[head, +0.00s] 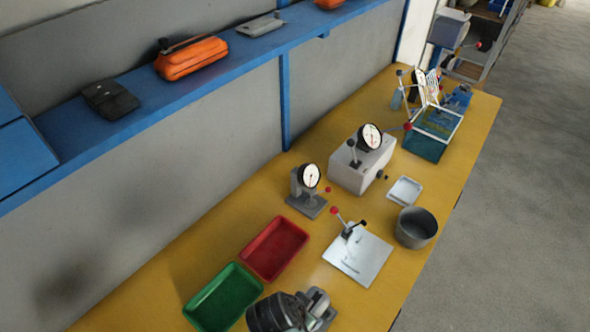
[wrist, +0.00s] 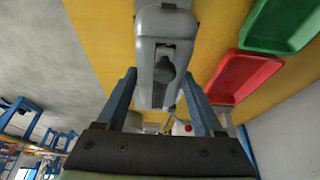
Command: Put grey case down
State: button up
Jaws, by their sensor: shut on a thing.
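The grey case (wrist: 160,25) is a long, rounded grey shell with a dark latch on its near end, seen in the wrist view. My gripper (wrist: 159,75) is shut on it, with one blue finger at each side of its near end. In the head view, a dark and grey shape at the bottom edge, beside the green tray (head: 222,298), appears to be my gripper with the case. I cannot tell whether the case touches the yellow bench (head: 160,275).
A red tray (head: 275,248) lies behind the green one. A metal plate with a lever (head: 358,258), a dial gauge stand (head: 307,190), a grey pot (head: 416,228) and a white dish (head: 404,191) stand farther along. The blue shelf (head: 140,110) holds an orange case (head: 191,58).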

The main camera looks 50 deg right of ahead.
jog(key=f, duration=0.4)
jog(key=shift+s, duration=0.2)
jog(key=shift+w+f, duration=0.1)
jog(key=shift+f, duration=2.3)
jog(key=shift+f, duration=0.2)
jog(key=o, duration=1.4)
jog(key=shift+r, duration=0.1)
jog(key=shift+r, duration=0.2)
jog(key=v, duration=1.1)
jog(key=shift+a+r, duration=0.15)
jog(key=shift+r, duration=0.25)
